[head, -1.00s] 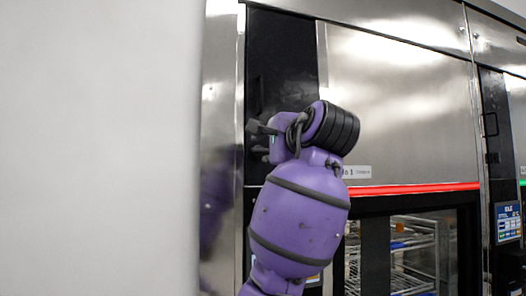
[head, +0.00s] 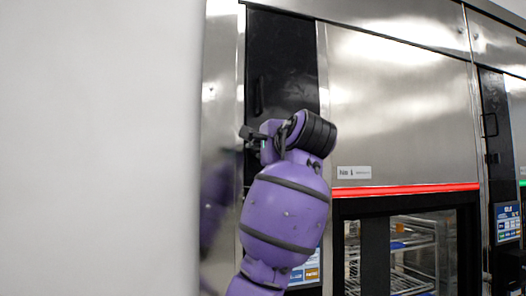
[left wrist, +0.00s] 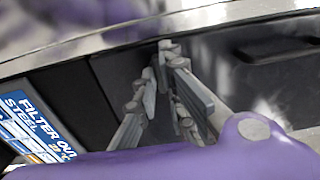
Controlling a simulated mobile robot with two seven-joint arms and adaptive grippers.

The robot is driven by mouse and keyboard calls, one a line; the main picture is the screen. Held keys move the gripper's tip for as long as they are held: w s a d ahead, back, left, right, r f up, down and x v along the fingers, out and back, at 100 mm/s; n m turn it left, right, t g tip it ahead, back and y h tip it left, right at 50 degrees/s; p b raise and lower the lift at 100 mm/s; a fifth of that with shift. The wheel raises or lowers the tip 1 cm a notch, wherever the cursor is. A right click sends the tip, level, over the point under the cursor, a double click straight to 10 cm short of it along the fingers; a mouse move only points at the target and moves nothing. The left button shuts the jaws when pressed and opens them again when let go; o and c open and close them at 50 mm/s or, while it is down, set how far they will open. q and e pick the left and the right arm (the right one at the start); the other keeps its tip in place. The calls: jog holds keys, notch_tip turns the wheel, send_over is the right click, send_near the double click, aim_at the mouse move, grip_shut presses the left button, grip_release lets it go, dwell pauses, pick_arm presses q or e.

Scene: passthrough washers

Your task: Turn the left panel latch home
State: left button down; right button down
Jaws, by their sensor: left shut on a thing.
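The left black panel (head: 282,70) stands upright beside the steel door of the left washer. Its dark handle (head: 257,97) shows above my left gripper (head: 250,137), and it also shows in the left wrist view (left wrist: 280,48). My left gripper is at the panel's left side, below that handle. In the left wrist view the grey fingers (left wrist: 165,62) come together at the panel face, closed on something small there. The latch is hidden by the fingers, so its angle cannot be told. My right gripper is out of view.
A blue status screen (head: 305,270) sits low on the panel, partly behind my purple forearm. A large white surface (head: 100,150) fills the left side. The steel door (head: 400,100) has a red light strip (head: 405,189). A second washer panel (head: 494,100) stands at right.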

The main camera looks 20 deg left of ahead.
pick_arm(q)
jog(key=shift+n, duration=0.5)
jog(key=n, duration=1.6)
jog(key=shift+n, duration=0.4)
dwell(0.3)
jog(key=c, duration=1.8)
grip_release()
jog(key=shift+c, duration=0.2)
